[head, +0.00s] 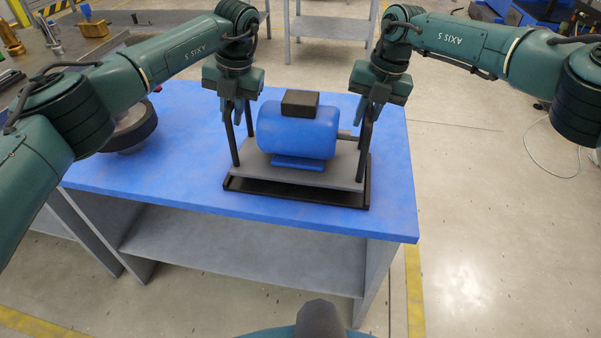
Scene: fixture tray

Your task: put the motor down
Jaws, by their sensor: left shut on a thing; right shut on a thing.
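The blue motor (297,133), with a black box on top and a shaft to the right, lies on a grey tray plate (240,178). Black upright handles rise at the plate's left (231,142) and right (362,152) ends. My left gripper (238,103) is shut on the top of the left handle. My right gripper (370,108) is shut on the top of the right handle. A black base frame (300,194) shows below the plate along the front and right. I cannot tell whether the plate touches it. The handle tops are partly hidden by my grippers.
The blue tabletop (190,190) is clear to the left and front of the tray. A dark round object (130,130) stands at the table's left, below my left arm. The table's right edge is close to the tray.

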